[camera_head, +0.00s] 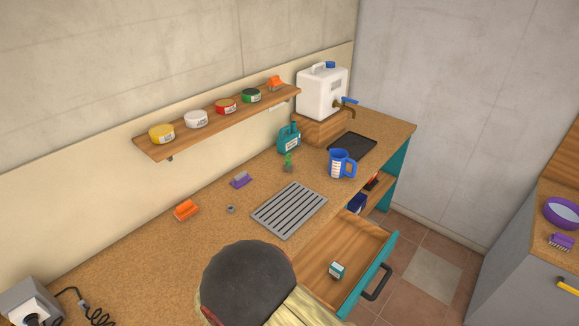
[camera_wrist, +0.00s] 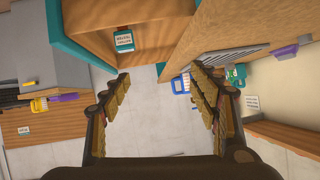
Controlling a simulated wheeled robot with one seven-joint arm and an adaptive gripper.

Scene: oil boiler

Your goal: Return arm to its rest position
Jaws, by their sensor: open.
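My gripper (camera_wrist: 160,78) shows in the wrist view with its two fingers spread wide and nothing between them. Pale floor shows through the gap. In the head view a dark rounded part of my arm covers the bottom centre, and the fingers cannot be made out there. The open drawer (camera_head: 378,284) holds a small teal and white box (camera_head: 337,270). In the wrist view that box (camera_wrist: 123,38) lies beyond the left finger. The blue measuring jug (camera_head: 341,163) stands on the worktop and also shows in the wrist view (camera_wrist: 181,84) near the right fingertip.
The worktop (camera_head: 140,255) carries a metal grate (camera_head: 289,209), a teal can (camera_head: 289,138), a black tray (camera_head: 352,146) and an orange clip (camera_head: 186,210). A white canister (camera_head: 322,92) stands behind. A shelf (camera_head: 215,120) holds several tins. Tiled floor (camera_head: 425,262) lies clear right of the drawer.

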